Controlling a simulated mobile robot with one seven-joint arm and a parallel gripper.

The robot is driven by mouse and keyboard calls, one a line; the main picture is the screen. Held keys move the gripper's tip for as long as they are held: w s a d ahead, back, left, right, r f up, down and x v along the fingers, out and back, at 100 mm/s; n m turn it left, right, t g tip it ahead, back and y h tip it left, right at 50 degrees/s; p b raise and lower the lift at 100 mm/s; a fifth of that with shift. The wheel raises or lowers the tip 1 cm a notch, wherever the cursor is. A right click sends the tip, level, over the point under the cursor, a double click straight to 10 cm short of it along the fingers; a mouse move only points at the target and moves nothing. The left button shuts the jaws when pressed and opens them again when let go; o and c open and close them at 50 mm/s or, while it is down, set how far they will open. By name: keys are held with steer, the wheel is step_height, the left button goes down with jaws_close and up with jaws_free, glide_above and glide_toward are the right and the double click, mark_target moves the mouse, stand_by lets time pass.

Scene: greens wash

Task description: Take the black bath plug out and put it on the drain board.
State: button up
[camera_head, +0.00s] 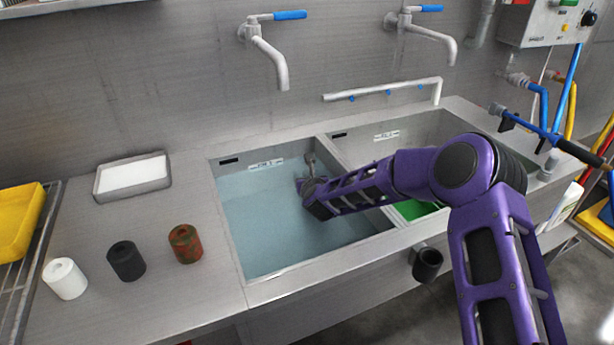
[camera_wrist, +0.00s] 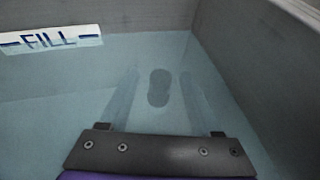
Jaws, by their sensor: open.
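A dark, two-lobed shape (camera_wrist: 159,87) shows through the water in the wrist view, near a corner of the left basin (camera_head: 232,245). It may be the black bath plug, but the water blurs it. My gripper (camera_wrist: 158,95) is open and points down into this basin, with its faint fingers on either side of the dark shape and no visible contact. In the head view my gripper (camera_head: 307,188) is at the basin's right side, and my arm hides what is below it. The steel drain board (camera_head: 190,300) lies left of the basin.
White (camera_head: 65,279), black (camera_head: 126,261) and mottled red-green (camera_head: 185,244) cylinders stand on the drain board, with a white-topped tray (camera_head: 133,177) behind. A FILL label (camera_wrist: 50,39) marks the basin wall. The divider and right basin (camera_head: 430,135) lie under my arm.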

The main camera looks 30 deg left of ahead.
mark_target(307, 171)
jaws_close()
steer(key=shift+r, duration=0.1)
stand_by(0.4)
steer(key=shift+r+p, duration=0.8)
steer(key=shift+r, duration=1.45)
steer(key=shift+r, duration=0.15)
step_height(307, 171, up, 8)
steer(key=p, duration=0.3)
steer(key=shift+p, duration=0.35)
steer(key=shift+r, duration=0.15)
